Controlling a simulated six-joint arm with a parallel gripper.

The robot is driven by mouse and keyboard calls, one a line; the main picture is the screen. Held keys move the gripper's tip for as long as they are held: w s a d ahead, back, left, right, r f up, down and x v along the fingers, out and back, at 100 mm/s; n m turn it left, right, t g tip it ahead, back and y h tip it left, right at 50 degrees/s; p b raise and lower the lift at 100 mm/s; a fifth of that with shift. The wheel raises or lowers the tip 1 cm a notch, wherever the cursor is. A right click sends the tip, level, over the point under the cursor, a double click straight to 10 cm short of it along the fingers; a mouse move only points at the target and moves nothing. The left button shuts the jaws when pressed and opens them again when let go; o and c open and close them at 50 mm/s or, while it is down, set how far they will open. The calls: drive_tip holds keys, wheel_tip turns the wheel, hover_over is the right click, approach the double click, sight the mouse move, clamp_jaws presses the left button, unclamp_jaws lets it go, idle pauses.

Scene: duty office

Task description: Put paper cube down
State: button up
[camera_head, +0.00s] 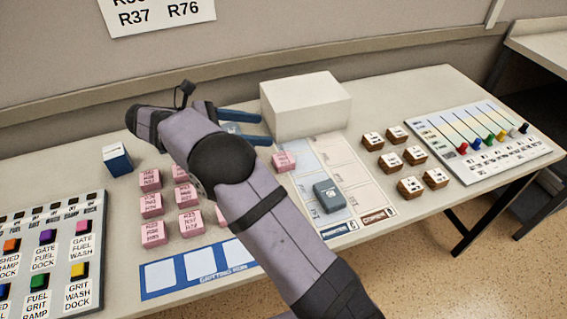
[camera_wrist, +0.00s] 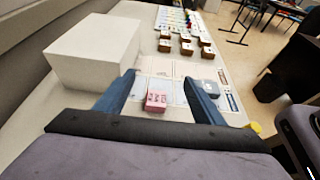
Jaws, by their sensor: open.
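A pink cube with printed text (camera_head: 283,161) rests alone at the left edge of a pale blue and cream printed mat (camera_head: 345,172). It also shows in the wrist view (camera_wrist: 157,100), between the lines of my two fingers. My gripper (camera_head: 264,128) is open, with its blue fingers apart and nothing visibly held. In the head view the fingers are behind the pink cube and in front of the white box. Their height above the table is unclear. Several similar pink cubes (camera_head: 151,205) stand left of my arm. My arm hides part of the table.
A large white box (camera_head: 305,105) stands close to the fingertips. A grey-blue block (camera_head: 328,195) is on the mat. Several brown cubes (camera_head: 415,155) and a slider panel (camera_head: 480,138) are at right. A dark blue box (camera_head: 117,160) and a button panel (camera_head: 50,250) are at left.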

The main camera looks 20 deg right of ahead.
approach(286, 157)
drive_tip(key=shift+w+d+f, duration=0.1)
drive_tip(key=shift+d, duration=0.45)
drive_tip(key=shift+s+p+x, duration=0.2)
drive_tip(key=shift+p+x, duration=0.55)
drive_tip(key=shift+x, duration=2.9)
drive_tip(key=shift+f, duration=0.15)
drive_tip(key=shift+a, duration=0.1)
drive_tip(key=c, duration=1.2)
